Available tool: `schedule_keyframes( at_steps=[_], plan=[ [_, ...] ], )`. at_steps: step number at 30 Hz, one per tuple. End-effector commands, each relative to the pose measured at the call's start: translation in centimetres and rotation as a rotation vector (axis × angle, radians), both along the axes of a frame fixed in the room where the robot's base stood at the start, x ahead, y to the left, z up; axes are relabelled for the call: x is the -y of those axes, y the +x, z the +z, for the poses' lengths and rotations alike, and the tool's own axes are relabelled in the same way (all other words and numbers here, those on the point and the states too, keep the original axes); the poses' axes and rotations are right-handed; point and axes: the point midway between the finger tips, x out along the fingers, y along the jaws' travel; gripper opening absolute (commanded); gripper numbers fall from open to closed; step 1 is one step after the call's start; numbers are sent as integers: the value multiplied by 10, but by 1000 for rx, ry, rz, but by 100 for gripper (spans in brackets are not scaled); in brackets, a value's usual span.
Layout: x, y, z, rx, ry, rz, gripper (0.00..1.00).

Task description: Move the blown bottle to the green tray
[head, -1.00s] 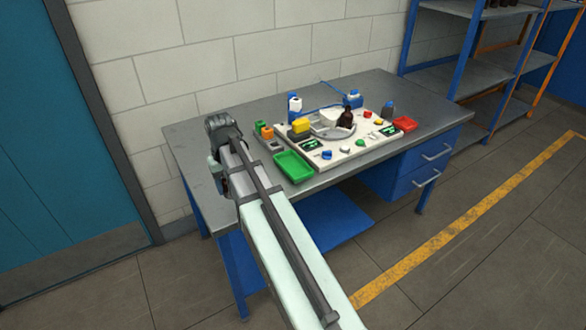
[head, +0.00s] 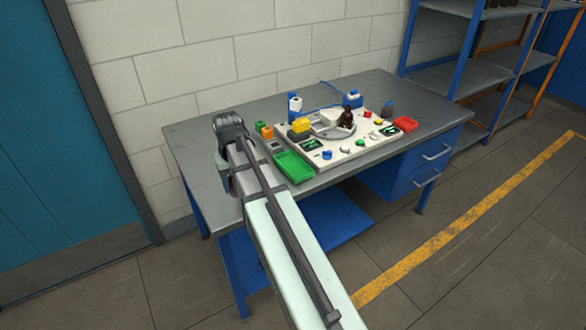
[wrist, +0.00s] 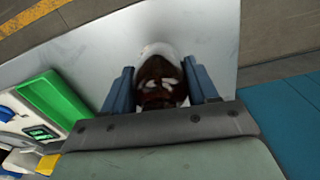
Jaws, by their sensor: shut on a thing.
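My gripper (wrist: 160,80) is shut on a dark brown glossy bottle (wrist: 156,88), with one blue finger on each side of it. The bottle's far end is pale and bright in the wrist view. The green tray (wrist: 55,97) lies to the left of the gripper in the wrist view, apart from the bottle. In the head view the green tray (head: 294,167) sits at the bench's front edge, to the right of my arm's end. My arm hides the held bottle in that view. Its height above the bench is hard to tell.
A white station board (head: 345,158) holds a round turntable with a dark bottle (head: 347,119), a yellow block (head: 301,126) and several small coloured parts. Blue-and-white containers (head: 294,106) stand behind. The grey bench's left end is bare.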

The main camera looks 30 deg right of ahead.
Motion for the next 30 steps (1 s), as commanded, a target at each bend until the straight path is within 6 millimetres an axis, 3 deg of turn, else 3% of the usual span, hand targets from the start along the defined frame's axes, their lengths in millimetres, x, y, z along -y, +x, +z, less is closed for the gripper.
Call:
schedule_keyframes(
  at_steps=[14,21,30],
  plan=[
    [140,16,27,1,0,-223,26],
    [208,30,47,0,0,-465,26],
    [233,45,58,0,0,-881,26]
  ],
)
